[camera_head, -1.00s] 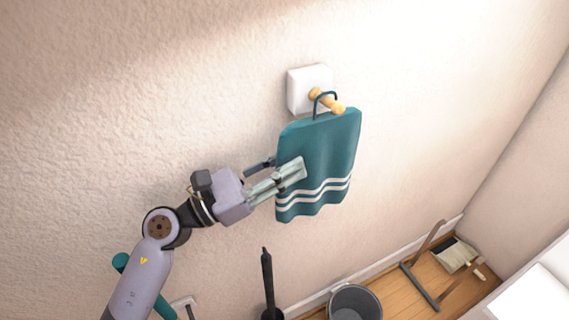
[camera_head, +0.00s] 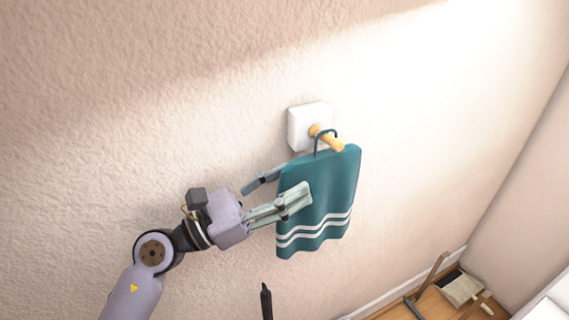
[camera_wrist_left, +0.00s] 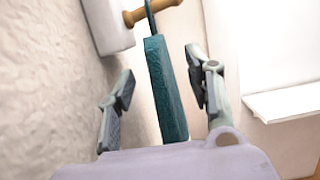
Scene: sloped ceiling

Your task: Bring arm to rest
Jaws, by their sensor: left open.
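My left gripper (camera_head: 276,192) is open, with its fingers on either side of the near edge of a teal towel (camera_head: 328,190) with white stripes. The towel hangs by its loop from a wooden peg (camera_head: 326,138) on a white wall plate (camera_head: 303,128). In the left wrist view the towel (camera_wrist_left: 165,88) stands edge-on between the spread fingers (camera_wrist_left: 160,95), with gaps visible on both sides. The peg (camera_wrist_left: 150,12) shows at the top there. My right gripper is not in view.
The textured wall (camera_head: 120,90) is bare around the towel. A black handle (camera_head: 266,302) rises below the gripper. A dustpan (camera_head: 460,288) and a brown frame (camera_head: 428,285) are on the floor at the lower right. A white surface (camera_head: 545,300) is at the right corner.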

